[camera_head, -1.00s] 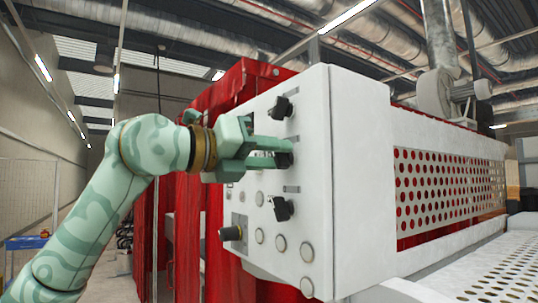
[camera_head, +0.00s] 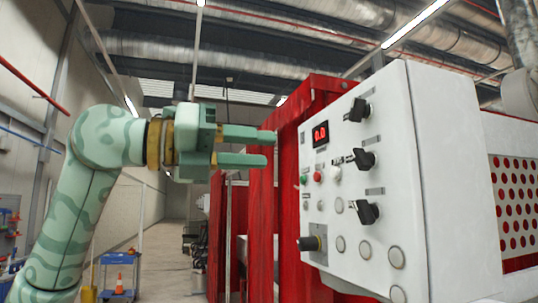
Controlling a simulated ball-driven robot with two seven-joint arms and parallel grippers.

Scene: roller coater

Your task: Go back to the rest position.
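My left gripper (camera_head: 270,148) is in the middle of the head view, its two green fingers pointing right, parallel with a gap between them. It is open and empty, in front of the red curtain and apart from the control panel. The white control panel (camera_head: 395,200) of the roller coater stands to its right. On it are a red display (camera_head: 321,133) reading 0.0, several black rotary knobs, such as the middle one (camera_head: 364,159), and small coloured buttons. My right gripper is not in view.
A red curtain (camera_head: 262,230) hangs left of the panel. A dark cylindrical knob (camera_head: 309,243) sticks out from the panel's lower left. An orange cone (camera_head: 119,285) stands on a cart at the lower left. An open aisle (camera_head: 165,272) runs between arm and curtain.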

